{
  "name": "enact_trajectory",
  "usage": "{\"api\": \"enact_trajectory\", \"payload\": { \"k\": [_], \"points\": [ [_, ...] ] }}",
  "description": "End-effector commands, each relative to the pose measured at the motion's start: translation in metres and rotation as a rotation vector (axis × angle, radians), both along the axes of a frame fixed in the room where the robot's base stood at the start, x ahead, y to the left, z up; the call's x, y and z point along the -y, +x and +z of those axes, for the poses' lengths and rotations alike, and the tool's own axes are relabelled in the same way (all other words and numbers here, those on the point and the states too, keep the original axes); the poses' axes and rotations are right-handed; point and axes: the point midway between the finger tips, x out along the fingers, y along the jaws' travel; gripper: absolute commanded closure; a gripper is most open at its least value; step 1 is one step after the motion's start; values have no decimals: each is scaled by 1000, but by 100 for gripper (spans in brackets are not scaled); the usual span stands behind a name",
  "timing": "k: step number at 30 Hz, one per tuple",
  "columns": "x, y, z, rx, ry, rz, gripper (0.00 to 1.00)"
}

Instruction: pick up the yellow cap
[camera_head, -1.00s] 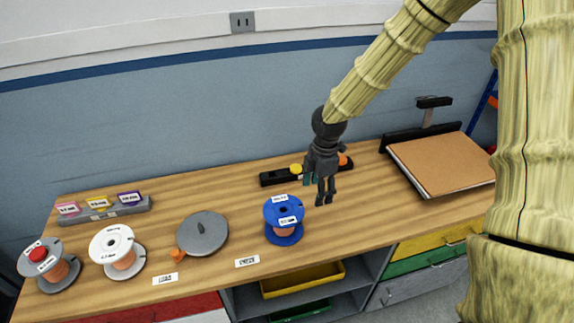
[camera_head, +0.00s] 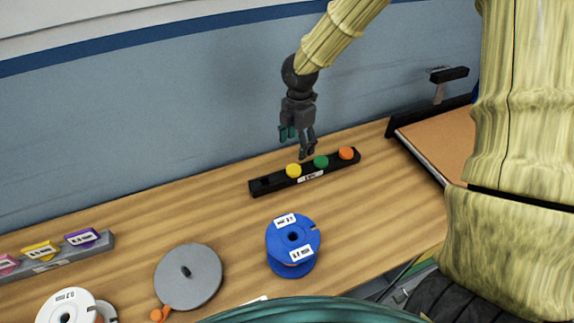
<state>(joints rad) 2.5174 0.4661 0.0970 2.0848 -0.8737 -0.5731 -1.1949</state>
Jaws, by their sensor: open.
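The yellow cap (camera_head: 293,170) sits on a long black rack (camera_head: 272,183) near the back of the wooden bench. A green cap (camera_head: 321,161) and an orange cap (camera_head: 346,153) sit on the same rack to its right. My gripper (camera_head: 298,150) is open and empty, pointing down. In the picture its fingers are just above the yellow and green caps, apart from them. The exact height above the rack cannot be told.
A blue spool (camera_head: 293,246) stands in front of the rack. A grey disc (camera_head: 188,276), a white spool (camera_head: 66,308) and a grey label holder (camera_head: 52,257) are to the left. A brown board (camera_head: 440,148) lies at right. The bench left of the rack is clear.

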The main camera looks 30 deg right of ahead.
Motion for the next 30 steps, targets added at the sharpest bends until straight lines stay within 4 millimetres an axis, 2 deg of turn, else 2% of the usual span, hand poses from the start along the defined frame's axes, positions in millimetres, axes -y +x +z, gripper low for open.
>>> {"api": "enact_trajectory", "payload": {
  "k": [4, 10, 20, 30],
  "points": [
    [-4, 0, -19, -4, -1, 7, 34],
    [-6, 13, -45, -14, -1, 10, 34],
    [-3, 13, -61, -18, -1, 4, 34],
    [-3, 15, -96, -19, -2, 6, 34]
  ]
}}
